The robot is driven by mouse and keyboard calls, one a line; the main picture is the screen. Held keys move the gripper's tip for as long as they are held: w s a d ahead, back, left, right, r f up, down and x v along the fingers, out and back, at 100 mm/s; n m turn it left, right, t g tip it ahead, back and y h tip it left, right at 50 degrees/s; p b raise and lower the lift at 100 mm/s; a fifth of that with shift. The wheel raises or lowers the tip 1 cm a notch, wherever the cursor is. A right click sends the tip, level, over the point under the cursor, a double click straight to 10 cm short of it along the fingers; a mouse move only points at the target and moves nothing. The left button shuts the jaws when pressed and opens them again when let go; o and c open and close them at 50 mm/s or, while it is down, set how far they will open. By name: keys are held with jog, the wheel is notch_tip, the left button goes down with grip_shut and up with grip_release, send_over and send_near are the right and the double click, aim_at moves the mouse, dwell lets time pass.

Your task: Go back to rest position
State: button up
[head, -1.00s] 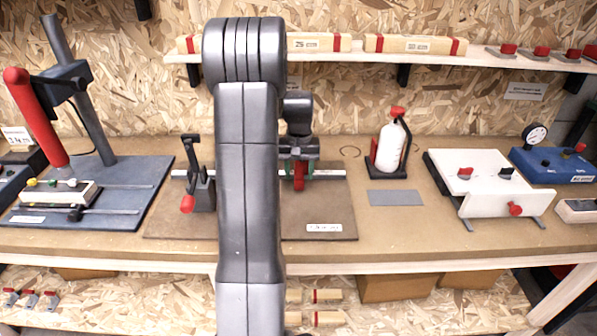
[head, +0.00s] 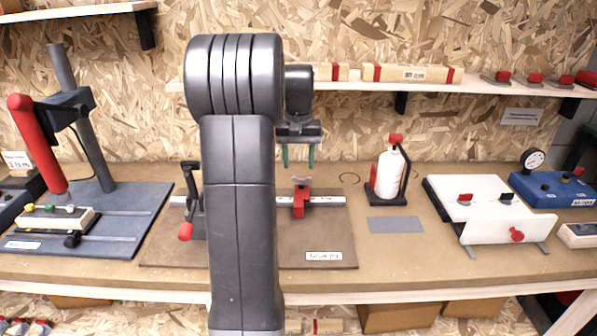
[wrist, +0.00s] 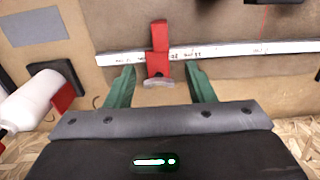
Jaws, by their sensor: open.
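My gripper (head: 298,156) is above the brown board on the bench, partly behind my own arm in the head view. Its two green fingers are apart with nothing between them, and they also show in the wrist view (wrist: 159,88). Below them a red stop (head: 301,197) sits on a white measuring rail (head: 327,199). In the wrist view the red stop (wrist: 159,45) lies ahead of the gap between the fingers, apart from them. My arm hides the middle of the board and rail.
A white bottle with a red top (head: 391,172) stands right of the board, by a grey plate (head: 395,224). A white fixture (head: 490,205) and blue gauge box (head: 553,188) are further right. A red-handled press (head: 37,143) stands left. A shelf with wooden blocks (head: 408,74) runs behind.

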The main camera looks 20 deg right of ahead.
aim_at(297, 202)
jog(key=shift+r, duration=0.2)
jog(key=shift+f, duration=0.1)
notch_tip(297, 202, down, 14)
jog(key=shift+r+p, duration=0.25)
jog(key=shift+p, duration=0.05)
jog(key=shift+w+a+f, duration=0.1)
jog(key=shift+a+f, duration=0.05)
jog(key=shift+a, duration=0.05)
jog(key=shift+w+a, duration=0.1)
jog(key=shift+a, duration=0.3)
